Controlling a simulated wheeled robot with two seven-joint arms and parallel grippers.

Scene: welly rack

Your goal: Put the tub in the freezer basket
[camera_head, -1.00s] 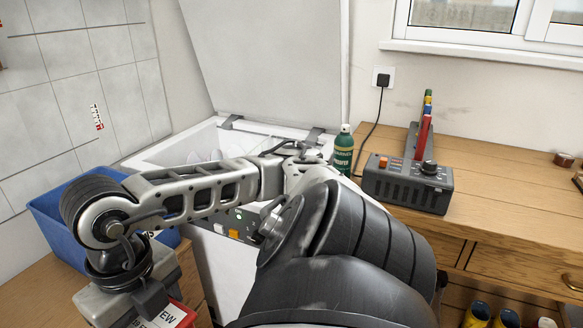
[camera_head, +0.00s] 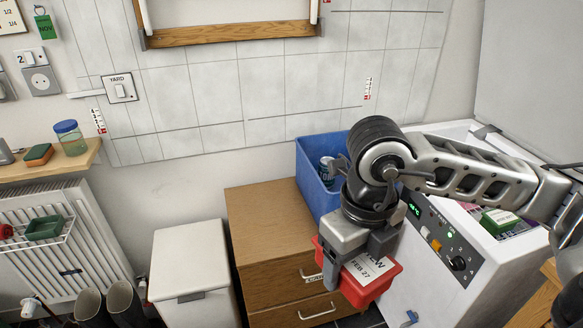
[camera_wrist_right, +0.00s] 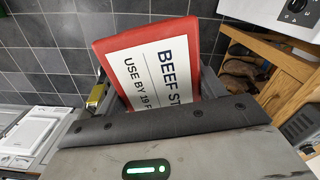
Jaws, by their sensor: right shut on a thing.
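My right gripper (camera_head: 352,258) is shut on a red tub (camera_head: 378,286). The tub has a white label with a February date. In the right wrist view the tub (camera_wrist_right: 108,46) sits between the fingers, and its label reads as beef stew. The gripper holds it in front of the wooden drawers, left of the freezer's control panel. The white chest freezer (camera_head: 425,288) stands at the right with its lid raised. A green box (camera_head: 499,221) shows inside it. My right arm hides much of the opening, and I cannot make out the basket. My left gripper is out of view.
A blue crate (camera_head: 308,182) with a can in it stands on the wooden drawer unit (camera_head: 258,218), close behind my gripper. A white lidded bin (camera_head: 190,265) stands left of the drawers. Dark wellies (camera_head: 122,303) stand at the bottom left.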

